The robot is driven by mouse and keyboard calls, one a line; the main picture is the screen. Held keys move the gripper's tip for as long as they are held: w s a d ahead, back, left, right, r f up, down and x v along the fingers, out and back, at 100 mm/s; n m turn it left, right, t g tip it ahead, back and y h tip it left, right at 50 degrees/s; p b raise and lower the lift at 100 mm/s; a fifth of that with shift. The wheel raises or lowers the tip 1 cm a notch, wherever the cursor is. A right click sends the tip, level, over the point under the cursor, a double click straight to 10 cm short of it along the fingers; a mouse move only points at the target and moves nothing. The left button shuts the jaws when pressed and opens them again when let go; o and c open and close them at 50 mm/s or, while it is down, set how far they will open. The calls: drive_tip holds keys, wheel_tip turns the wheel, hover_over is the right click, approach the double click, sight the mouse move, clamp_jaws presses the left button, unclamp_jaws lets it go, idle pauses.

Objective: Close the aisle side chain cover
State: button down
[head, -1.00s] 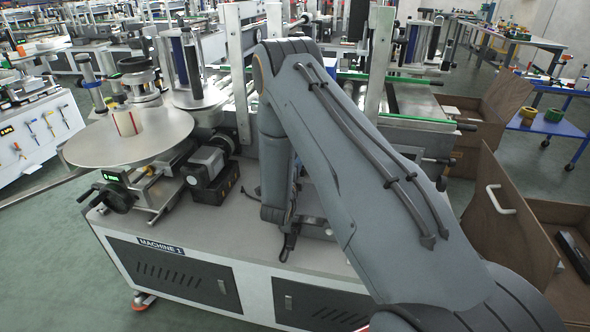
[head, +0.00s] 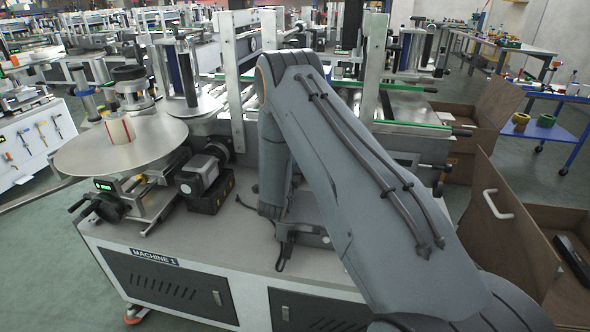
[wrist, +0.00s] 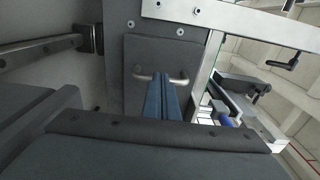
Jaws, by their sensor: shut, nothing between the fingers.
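In the wrist view a grey square cover plate (wrist: 135,55) with a metal bar handle (wrist: 178,79) lies against a dark grey machine wall, and I see no gap around it. It appears to be the chain cover. My gripper (wrist: 162,78) has its two blue-grey fingers together, empty, in front of the handle's middle. The handle shows on both sides of the fingers. Whether they touch the handle or the plate I cannot tell. In the head view my arm hides the gripper and the cover.
A bright metal frame (wrist: 207,75) stands just right of the plate. A rail with a dark block (wrist: 90,38) is at its left. In the head view a label disk (head: 95,152) sits on the machine's left, and a brown door with a white handle (head: 497,203) stands at right.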

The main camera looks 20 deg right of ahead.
drive_tip(key=shift+w, duration=0.3)
